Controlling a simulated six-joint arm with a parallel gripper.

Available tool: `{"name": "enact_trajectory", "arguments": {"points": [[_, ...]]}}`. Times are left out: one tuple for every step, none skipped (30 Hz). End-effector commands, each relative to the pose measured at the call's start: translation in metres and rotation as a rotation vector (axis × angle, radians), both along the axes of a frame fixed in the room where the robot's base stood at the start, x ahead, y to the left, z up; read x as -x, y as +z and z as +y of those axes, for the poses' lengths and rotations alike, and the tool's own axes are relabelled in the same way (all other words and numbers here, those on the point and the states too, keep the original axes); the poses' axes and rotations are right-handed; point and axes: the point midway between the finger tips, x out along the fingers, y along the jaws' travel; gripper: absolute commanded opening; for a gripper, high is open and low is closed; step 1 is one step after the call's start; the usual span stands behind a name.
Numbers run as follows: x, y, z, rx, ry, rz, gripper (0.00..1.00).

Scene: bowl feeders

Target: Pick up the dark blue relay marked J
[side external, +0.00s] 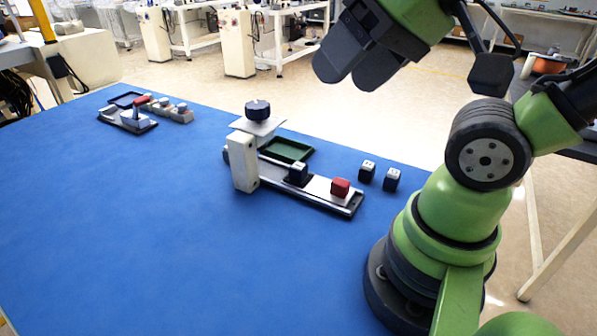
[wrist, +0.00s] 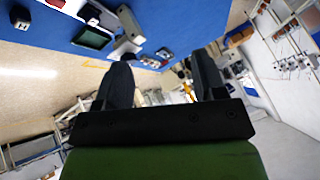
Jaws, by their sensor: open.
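Two small dark blue relays with pale top marks, a left one (side external: 367,172) and a right one (side external: 391,180), stand side by side on the blue table near my base. A third dark block (side external: 297,174) sits on the feeder's track beside a red block (side external: 340,187). The marks are too small to read, so I cannot tell which is J. A dark block with white marks (wrist: 22,18) is at the wrist view's top left. My gripper (side external: 347,80) is open and empty, high above the table; its spread fingers also show in the wrist view (wrist: 162,58).
The near feeder has a white upright post (side external: 243,165), a dark knob (side external: 257,110) and a green tray (side external: 288,150) behind its track. Another feeder (side external: 128,120) with a red part stands at the far left. The blue table (side external: 150,220) is clear at front left.

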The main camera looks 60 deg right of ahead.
Motion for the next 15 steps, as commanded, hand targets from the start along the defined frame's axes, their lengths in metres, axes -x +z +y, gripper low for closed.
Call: {"name": "enact_trajectory", "arguments": {"points": [[-0.001,0.000,0.000,0.002,0.001,0.002,0.64],[-0.002,0.000,-0.001,0.005,0.001,0.005,0.64],[-0.006,0.000,-0.002,0.013,0.002,0.014,0.64],[-0.009,0.000,-0.003,0.021,0.003,0.023,0.64],[-0.013,0.000,-0.005,0.032,0.005,0.036,0.64],[-0.021,0.000,-0.008,0.049,0.011,0.055,0.64],[-0.028,-0.001,-0.012,0.064,0.014,0.072,0.64],[-0.035,-0.003,-0.015,0.082,0.020,0.092,0.64],[-0.047,-0.005,-0.021,0.105,0.030,0.120,0.64],[-0.055,-0.008,-0.026,0.122,0.039,0.142,0.64],[-0.064,-0.011,-0.031,0.140,0.047,0.164,0.64],[-0.076,-0.017,-0.038,0.163,0.062,0.195,0.64],[-0.084,-0.021,-0.044,0.177,0.072,0.218,0.64],[-0.092,-0.027,-0.049,0.191,0.084,0.240,0.64],[-0.103,-0.035,-0.057,0.209,0.101,0.272,0.64]]}}
